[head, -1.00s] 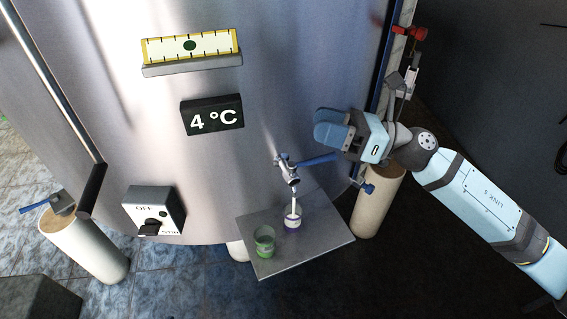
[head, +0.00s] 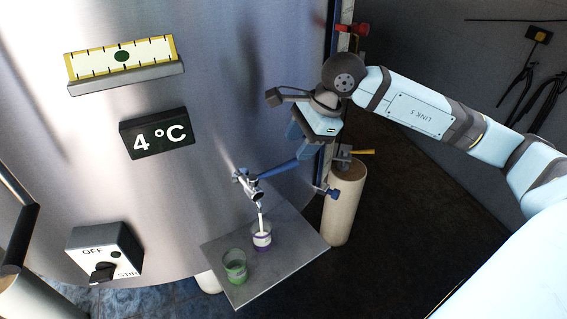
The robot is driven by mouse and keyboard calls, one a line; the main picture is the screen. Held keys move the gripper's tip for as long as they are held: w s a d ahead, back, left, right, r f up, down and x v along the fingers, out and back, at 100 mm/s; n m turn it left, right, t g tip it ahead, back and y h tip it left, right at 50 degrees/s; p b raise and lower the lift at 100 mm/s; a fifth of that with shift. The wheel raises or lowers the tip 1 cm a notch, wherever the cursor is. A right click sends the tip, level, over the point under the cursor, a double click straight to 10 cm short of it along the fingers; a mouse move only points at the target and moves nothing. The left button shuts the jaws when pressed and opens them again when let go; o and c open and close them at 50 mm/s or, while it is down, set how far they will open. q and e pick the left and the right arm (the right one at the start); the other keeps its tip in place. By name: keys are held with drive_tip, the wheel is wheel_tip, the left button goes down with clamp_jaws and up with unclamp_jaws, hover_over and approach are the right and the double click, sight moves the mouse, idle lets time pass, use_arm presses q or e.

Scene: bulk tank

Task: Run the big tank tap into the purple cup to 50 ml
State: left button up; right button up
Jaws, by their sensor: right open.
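The big tank's tap (head: 249,187) sits low on the tank front, with its blue lever (head: 279,173) pointing right and slightly up. A white stream (head: 261,217) runs from the spout into the purple cup (head: 262,241), which stands upright on the metal shelf (head: 290,254) below. White liquid shows in the cup; its level against any marks is too small to read. My right gripper (head: 305,151) is open, close to the lever's outer end; I cannot tell whether it touches it. My left gripper is not in view.
A green cup (head: 235,268) stands left of the purple cup on the shelf. A switch box (head: 104,252) and a 4 °C display (head: 157,134) are on the tank at left. A pale tank leg (head: 344,205) with blue fittings stands right of the shelf.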

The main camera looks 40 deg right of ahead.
sight(286, 163)
drive_tip(key=x, duration=0.7)
drive_tip(key=shift+a+f, duration=0.1)
drive_tip(key=shift+f, duration=0.15)
clamp_jaws()
